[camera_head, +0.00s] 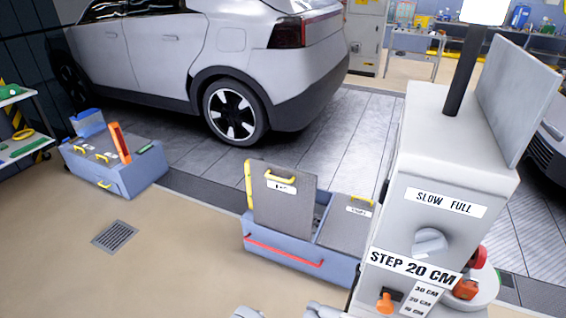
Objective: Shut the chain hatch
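A blue-grey floor box (290,262) with a red bar on its front stands at the middle. Its left hatch (284,205) is a grey panel with a yellow handle and a small label, and it stands raised. Its right hatch (347,223), also labelled with a yellow handle, lies lower and looks closed. The labels are too small to read surely, so I cannot tell which is the chain hatch. Pale parts at the bottom edge look like my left gripper (247,312) and my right gripper (322,310). They are mostly cut off, apart from the box, their fingers unclear.
A grey control pedestal (450,150) with a knob and a "STEP 20 CM" sign stands close at right. A second blue-grey box (120,178) stands at left by a floor drain (115,236). A silver car (225,50) is behind. The tan floor in front is clear.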

